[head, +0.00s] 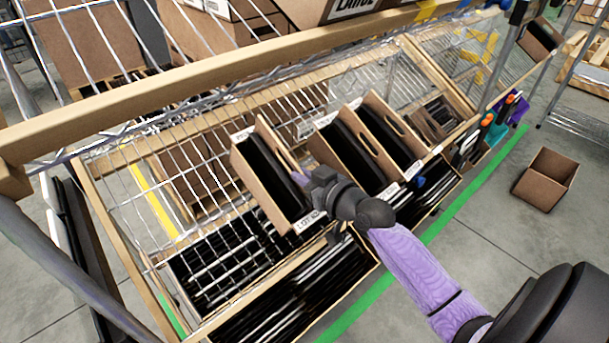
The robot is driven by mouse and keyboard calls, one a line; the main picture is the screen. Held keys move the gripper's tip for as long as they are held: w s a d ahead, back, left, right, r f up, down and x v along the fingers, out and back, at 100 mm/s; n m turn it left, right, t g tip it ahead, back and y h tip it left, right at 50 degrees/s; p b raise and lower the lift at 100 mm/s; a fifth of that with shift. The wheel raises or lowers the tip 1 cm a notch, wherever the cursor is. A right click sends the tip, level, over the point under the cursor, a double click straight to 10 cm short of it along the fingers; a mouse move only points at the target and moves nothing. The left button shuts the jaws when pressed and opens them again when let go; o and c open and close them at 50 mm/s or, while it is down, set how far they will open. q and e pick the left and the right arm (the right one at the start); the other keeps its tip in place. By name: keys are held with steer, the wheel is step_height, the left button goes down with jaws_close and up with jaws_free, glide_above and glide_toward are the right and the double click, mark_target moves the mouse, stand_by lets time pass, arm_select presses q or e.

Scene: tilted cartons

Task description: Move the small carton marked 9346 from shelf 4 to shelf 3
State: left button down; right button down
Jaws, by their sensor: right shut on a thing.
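My right gripper (304,180), on the purple-sleeved arm from the lower right, is shut on the near wall of a narrow open brown carton (242,158). The carton holds dark flat items and is tilted on the wire shelf (190,170). A white label on its front edge is only partly legible; I cannot read 9346 on it. Two similar cartons stand just to its right, the middle carton (327,150) and the right carton (372,108). The gripper hides part of the held carton's right side. My left gripper is not in view.
A wooden beam (200,105) and wire mesh run across above the shelf. A lower level (300,300) holds several black items. An empty brown box (546,178) sits on the floor at right, beyond a green floor line (470,205). Shelf space left of the held carton looks free.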

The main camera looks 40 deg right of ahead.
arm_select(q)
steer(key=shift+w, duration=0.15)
arm_select(e)
steer(key=c, duration=0.7)
jaws_free()
steer(key=shift+w+a, duration=0.1)
steer(key=shift+f, duration=0.1)
steer(key=shift+s, duration=0.25)
arm_select(q)
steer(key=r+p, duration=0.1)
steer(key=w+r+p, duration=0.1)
steer(key=p, duration=0.1)
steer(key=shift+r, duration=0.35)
arm_select(e)
steer(key=v, duration=0.9)
steer(key=shift+s, duration=0.25)
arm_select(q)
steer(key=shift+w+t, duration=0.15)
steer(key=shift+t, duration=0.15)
